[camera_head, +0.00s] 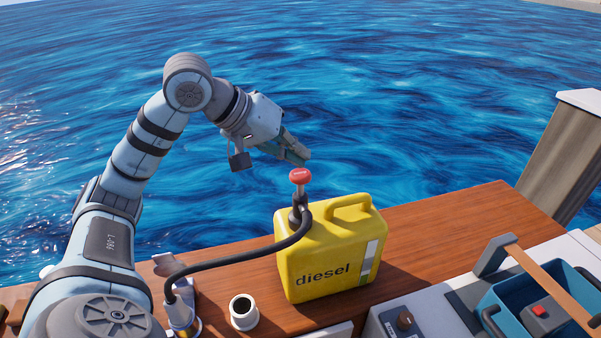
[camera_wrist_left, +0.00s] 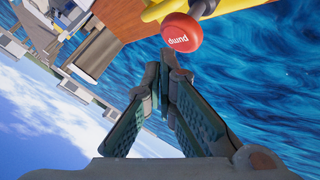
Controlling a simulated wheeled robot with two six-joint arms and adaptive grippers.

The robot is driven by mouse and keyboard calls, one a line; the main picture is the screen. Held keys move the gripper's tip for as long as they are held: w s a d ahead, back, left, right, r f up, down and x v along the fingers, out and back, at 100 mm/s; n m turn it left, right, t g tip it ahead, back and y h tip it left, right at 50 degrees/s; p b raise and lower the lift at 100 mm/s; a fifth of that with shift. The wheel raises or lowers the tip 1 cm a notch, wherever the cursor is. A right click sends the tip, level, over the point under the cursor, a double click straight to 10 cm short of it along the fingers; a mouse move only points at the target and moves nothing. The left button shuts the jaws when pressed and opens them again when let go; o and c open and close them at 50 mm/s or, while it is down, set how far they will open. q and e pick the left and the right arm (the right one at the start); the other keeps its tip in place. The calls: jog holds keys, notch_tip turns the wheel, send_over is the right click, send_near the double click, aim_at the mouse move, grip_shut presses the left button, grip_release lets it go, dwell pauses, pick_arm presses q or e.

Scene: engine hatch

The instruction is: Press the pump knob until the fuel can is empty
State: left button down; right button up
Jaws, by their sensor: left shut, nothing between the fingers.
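The yellow fuel can (camera_head: 330,250), marked "diesel", stands upright on the wooden deck. The red pump knob (camera_head: 300,176) tops a dark pump on the can's left side. A black hose runs from the pump to a metal filler fitting (camera_head: 181,314) at the lower left. A pale strip with green at its bottom shows on the can's right side. My left gripper (camera_head: 304,158) is shut and empty, just above the knob, apart from it as far as I can tell. In the left wrist view the knob (camera_wrist_left: 182,33), lettered "pump", sits just beyond the fingertips (camera_wrist_left: 166,62). My right gripper is not in view.
A small open cup-like fitting (camera_head: 243,311) is left of the can. A blue toolbox (camera_head: 510,312) with a wooden handle and a control panel with a black dial (camera_head: 404,321) are at the lower right. A post (camera_head: 570,150) stands at right. Water lies beyond the deck.

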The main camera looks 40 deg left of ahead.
aim_at(300, 171)
pick_arm(q)
jog(key=shift+f, duration=0.4)
jog(key=shift+f+b, duration=1.65)
jog(key=shift+b, duration=0.1)
dwell(1.1)
dwell(0.3)
jog(key=shift+r+p, duration=2.1)
jog(key=shift+p, duration=0.05)
notch_tip(300, 171, up, 5)
jog(key=p, duration=0.5)
jog(key=shift+r, duration=0.1)
